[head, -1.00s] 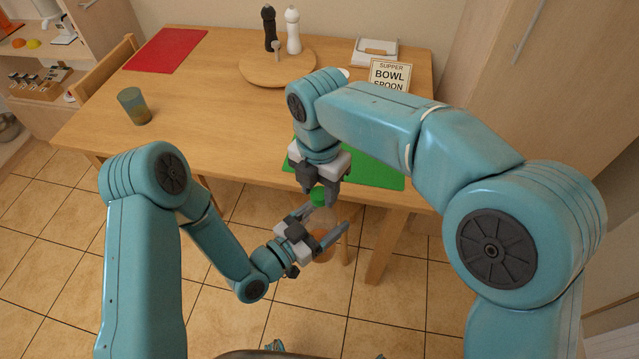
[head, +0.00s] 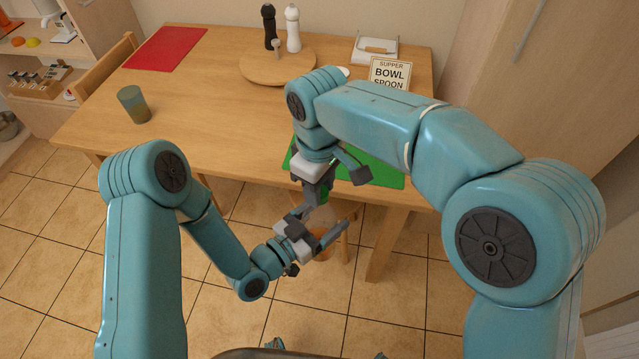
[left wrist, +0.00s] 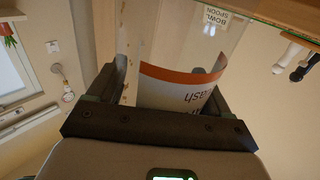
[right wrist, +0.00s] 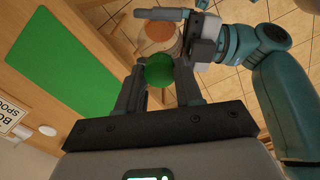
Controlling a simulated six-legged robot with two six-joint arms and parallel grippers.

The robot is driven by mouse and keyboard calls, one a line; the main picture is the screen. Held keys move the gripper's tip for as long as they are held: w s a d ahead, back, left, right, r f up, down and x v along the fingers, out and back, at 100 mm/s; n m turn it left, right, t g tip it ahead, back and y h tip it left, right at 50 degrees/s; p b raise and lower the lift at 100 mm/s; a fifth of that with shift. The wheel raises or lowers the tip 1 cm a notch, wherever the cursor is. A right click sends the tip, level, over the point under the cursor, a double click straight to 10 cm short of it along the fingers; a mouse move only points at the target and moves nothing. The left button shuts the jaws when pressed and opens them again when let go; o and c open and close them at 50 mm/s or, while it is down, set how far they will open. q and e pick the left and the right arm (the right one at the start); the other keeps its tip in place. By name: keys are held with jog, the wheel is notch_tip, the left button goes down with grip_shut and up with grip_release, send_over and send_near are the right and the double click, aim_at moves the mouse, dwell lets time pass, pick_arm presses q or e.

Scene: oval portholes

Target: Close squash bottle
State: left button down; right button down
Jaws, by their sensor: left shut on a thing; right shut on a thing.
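The squash bottle is clear, with an orange and white label (left wrist: 195,95) seen in the left wrist view. My left gripper (head: 322,222) is shut around the bottle's body, in front of the table's near edge. The green cap (right wrist: 159,70) is between the fingers of my right gripper (head: 325,190), which is shut on it from above. My right gripper partly hides the bottle's top.
The wooden table (head: 230,120) holds a green mat (head: 375,172), a red mat (head: 165,48), a tumbler (head: 134,105), a round board (head: 262,70) with two mills, and a supper sign (head: 390,74). A stool (head: 345,222) stands behind my left gripper. The table's middle is clear.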

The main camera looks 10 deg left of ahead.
jog(key=m, duration=0.9)
jog(key=shift+m, duration=0.3)
jog(key=c, duration=0.7)
grip_release()
jog(key=shift+c, duration=0.2)
jog(key=shift+r, duration=2.25)
jog(key=shift+c, duration=0.2)
